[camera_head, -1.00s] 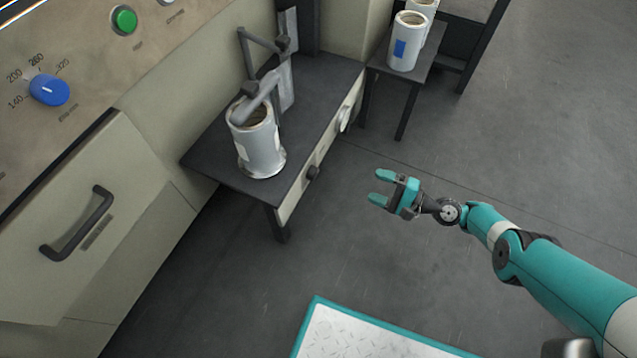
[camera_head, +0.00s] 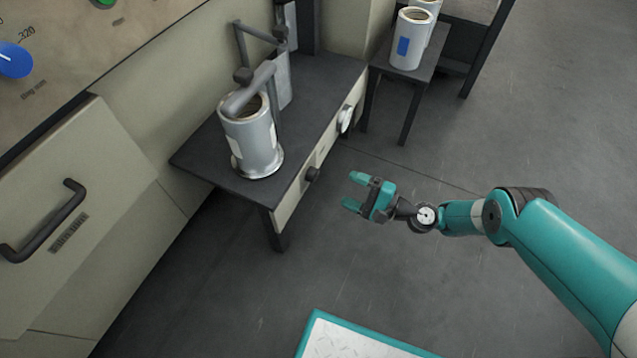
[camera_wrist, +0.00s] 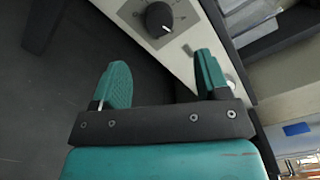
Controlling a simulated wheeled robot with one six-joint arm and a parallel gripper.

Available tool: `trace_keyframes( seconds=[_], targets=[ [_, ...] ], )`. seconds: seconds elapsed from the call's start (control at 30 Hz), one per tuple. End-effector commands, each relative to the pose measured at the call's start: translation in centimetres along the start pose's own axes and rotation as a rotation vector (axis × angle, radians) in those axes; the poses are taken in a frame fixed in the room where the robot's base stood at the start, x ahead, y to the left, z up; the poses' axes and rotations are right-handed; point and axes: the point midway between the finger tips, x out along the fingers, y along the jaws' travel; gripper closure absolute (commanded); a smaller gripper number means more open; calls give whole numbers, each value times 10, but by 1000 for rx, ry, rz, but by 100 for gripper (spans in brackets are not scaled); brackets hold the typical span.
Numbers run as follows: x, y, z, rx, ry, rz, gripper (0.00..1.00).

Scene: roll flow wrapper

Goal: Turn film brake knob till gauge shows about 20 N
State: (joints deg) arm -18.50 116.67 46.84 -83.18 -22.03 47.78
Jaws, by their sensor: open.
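The film brake knob (camera_head: 312,174) is a small dark knob on the pale front panel of the dark-topped stand. In the wrist view the black knob (camera_wrist: 159,18) sits on a grey scale plate, above and beyond the fingers. The gauge (camera_head: 344,119) is a white round dial on the same panel, right of the knob, seen nearly edge-on; its reading cannot be made out. My gripper (camera_head: 354,191) is open and empty, to the right of the knob and apart from it. In the wrist view its teal fingers (camera_wrist: 160,62) are spread with nothing between them.
A film roll (camera_head: 250,140) stands on the stand (camera_head: 205,160), under a grey arm. Another small table (camera_head: 437,50) with white rolls is behind right. A cabinet with a black handle (camera_head: 45,222) is at left. Open floor lies around my gripper.

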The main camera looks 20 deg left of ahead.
Motion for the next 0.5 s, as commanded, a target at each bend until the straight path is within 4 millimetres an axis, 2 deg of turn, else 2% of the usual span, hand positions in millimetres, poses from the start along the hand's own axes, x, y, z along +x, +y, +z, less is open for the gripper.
trace_keyframes(
  seconds=[0.07, 0.5],
  targets=[
    [14, 7, -3, 0, -3, 2, 31],
    [41, 7, -3, 0, -1, 1, 31]
  ],
)
